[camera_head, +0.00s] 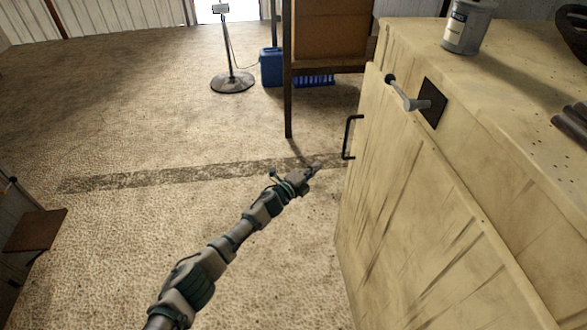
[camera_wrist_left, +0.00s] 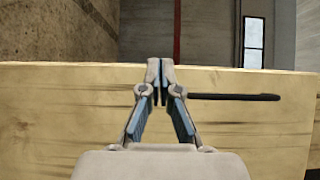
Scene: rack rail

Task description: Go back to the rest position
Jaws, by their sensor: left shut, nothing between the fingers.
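My left arm reaches in from the bottom left of the head view. Its left gripper (camera_head: 312,171) is out in front of the wooden cabinet (camera_head: 420,200), just left of the black handle (camera_head: 348,137). In the wrist view the left gripper (camera_wrist_left: 160,76) is shut with its fingertips together and nothing between them. Behind it there is a pale wooden panel (camera_wrist_left: 60,110), and a dark bar (camera_wrist_left: 235,97) extends to the right of the fingers. Whether the fingers touch the bar cannot be told. My right gripper is not in view.
A grey peg on a dark plate (camera_head: 432,103) sticks out of the cabinet. A can (camera_head: 466,27) stands on its top. A stand with a round base (camera_head: 232,82), a blue container (camera_head: 271,68) and a brown table (camera_head: 330,35) are farther back.

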